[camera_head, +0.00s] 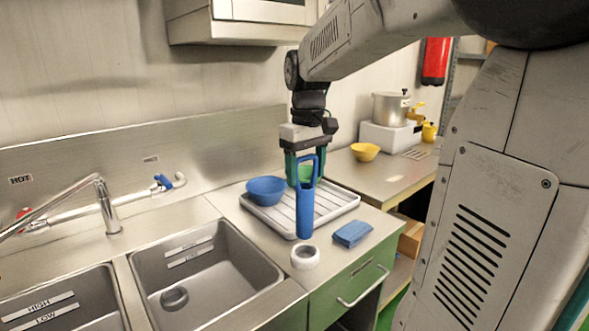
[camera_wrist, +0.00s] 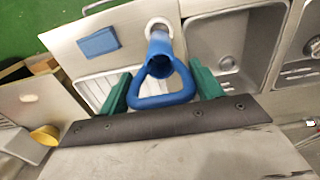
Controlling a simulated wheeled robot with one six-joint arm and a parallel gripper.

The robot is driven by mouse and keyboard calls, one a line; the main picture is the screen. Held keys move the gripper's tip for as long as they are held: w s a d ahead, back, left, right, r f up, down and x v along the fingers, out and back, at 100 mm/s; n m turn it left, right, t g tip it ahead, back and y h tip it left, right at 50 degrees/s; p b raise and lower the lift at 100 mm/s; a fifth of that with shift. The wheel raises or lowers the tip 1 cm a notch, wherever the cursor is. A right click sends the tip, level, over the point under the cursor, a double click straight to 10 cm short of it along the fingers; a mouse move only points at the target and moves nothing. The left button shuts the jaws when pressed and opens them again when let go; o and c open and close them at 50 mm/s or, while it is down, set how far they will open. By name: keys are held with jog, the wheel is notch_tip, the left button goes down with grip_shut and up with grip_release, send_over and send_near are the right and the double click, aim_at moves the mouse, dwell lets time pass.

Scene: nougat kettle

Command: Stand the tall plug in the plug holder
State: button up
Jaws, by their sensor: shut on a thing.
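The tall plug (camera_head: 305,212) is a blue upright cylinder with a loop handle on top. My gripper (camera_head: 304,165) is shut on its handle, with a green finger on each side, and the plug hangs roughly vertical. In the wrist view the handle (camera_wrist: 165,101) lies between the fingers. A white ring (camera_head: 305,257), which looks like the plug holder, sits on the counter near its front edge. In the head view the plug's lower end is just behind the ring. In the wrist view the plug partly covers the ring (camera_wrist: 158,22). The gap between them cannot be told.
A blue sponge (camera_head: 352,233) lies right of the ring.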

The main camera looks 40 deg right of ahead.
aim_at(306, 201)
jog(key=shift+f, duration=3.7)
jog(key=shift+s+f, duration=0.1)
jog(key=shift+f, duration=0.25)
jog(key=o, duration=1.5)
jog(key=shift+f, duration=0.1)
notch_tip(306, 201, up, 8)
